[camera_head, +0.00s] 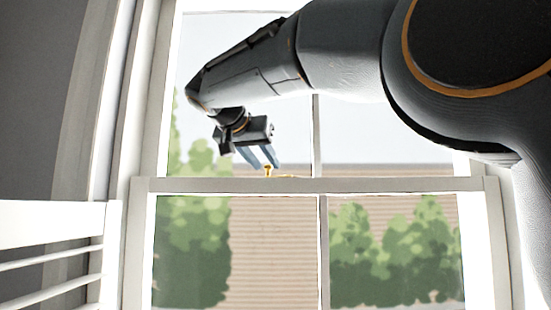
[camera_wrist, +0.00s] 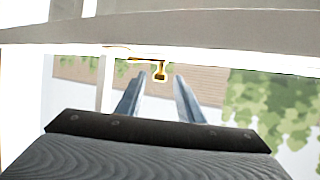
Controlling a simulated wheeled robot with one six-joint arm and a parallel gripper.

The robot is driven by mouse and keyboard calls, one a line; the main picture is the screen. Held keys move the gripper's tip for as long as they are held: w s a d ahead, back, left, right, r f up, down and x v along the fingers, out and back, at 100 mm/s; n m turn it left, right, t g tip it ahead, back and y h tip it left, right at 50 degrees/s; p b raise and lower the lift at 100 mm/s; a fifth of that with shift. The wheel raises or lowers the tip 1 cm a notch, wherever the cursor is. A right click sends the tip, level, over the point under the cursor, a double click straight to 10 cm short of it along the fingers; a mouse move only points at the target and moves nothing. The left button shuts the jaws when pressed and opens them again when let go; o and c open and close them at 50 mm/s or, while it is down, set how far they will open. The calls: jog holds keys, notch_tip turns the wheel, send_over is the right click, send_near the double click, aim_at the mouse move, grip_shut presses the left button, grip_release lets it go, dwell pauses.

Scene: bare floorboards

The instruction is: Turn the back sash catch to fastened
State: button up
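One sash catch (camera_head: 268,170) shows, small and brass-coloured, on top of the white meeting rail (camera_head: 385,185) of a sash window. In the head view a knob stands up, with a low brass part to its right. In the wrist view the catch's knob (camera_wrist: 160,74) appears between the fingertips, with a thin brass part running left along the rail. My gripper (camera_head: 262,161) points down at the catch, its two blue-grey fingers apart with a gap around the knob. The wrist view also shows my gripper (camera_wrist: 161,78) open. I cannot tell whether either finger touches the knob.
The white window frame (camera_head: 145,120) rises left of my gripper. A white slatted rail (camera_head: 50,225) stands at the lower left. A vertical glazing bar (camera_head: 317,135) is right of the catch. Bushes and a clad wall show through the glass.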

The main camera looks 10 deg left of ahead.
grip_shut()
